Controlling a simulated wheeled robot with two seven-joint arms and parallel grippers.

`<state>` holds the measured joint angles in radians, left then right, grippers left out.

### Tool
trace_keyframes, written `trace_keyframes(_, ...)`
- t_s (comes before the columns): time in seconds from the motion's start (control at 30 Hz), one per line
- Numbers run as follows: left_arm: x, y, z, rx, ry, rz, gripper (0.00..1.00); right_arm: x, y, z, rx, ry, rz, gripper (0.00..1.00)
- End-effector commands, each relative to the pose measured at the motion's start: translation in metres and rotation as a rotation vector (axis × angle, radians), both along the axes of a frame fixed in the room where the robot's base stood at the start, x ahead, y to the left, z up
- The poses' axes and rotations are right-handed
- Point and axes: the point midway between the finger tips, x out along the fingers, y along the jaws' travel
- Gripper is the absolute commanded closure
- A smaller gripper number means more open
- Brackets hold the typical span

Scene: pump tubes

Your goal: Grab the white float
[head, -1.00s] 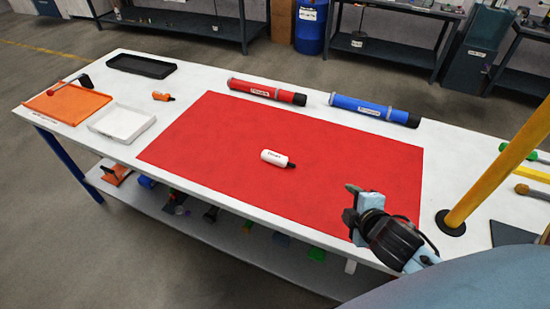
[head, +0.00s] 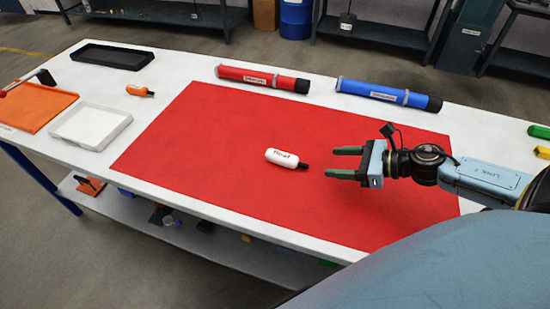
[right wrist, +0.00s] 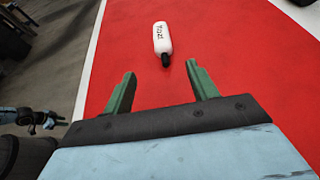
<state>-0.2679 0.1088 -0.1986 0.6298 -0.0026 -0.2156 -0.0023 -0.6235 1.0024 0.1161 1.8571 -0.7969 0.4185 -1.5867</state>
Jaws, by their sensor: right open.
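The white float (head: 283,157), a small white cylinder with dark lettering and a black tip, lies on the red mat (head: 200,150) in the head view. Its black tip points right, toward my right gripper. My right gripper (head: 338,162) is open and empty, just right of the float and apart from it, with its fingers pointing left. In the right wrist view the float (right wrist: 162,40) lies ahead of the open fingers (right wrist: 160,85), its black tip facing the gap between them. My left gripper is not in the head view.
A red tube (head: 262,78) and a blue tube (head: 388,93) lie along the table's far side. An orange float (head: 139,90), a black tray (head: 112,55), a white tray (head: 90,126) and an orange tray (head: 35,107) are at the left. The mat around the float is clear.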

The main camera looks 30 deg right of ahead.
Motion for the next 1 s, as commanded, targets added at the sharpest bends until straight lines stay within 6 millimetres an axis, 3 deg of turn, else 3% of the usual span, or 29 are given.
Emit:
trace_keyframes(0.1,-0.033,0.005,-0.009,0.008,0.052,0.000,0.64,0.003,0.002,-0.006,-0.001,-0.002,0.002,0.42)
trace_keyframes(0.2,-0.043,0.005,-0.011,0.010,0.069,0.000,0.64,0.011,0.007,-0.009,0.000,-0.004,0.002,0.42)
trace_keyframes(0.4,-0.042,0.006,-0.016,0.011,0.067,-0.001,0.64,0.030,0.021,-0.017,0.000,-0.005,0.000,0.42)
trace_keyframes(0.7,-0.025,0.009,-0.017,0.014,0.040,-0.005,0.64,0.054,0.039,-0.029,0.001,-0.004,-0.001,0.42)
trace_keyframes(1.0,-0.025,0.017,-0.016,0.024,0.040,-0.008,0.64,0.063,0.046,-0.034,0.001,-0.002,-0.002,0.42)
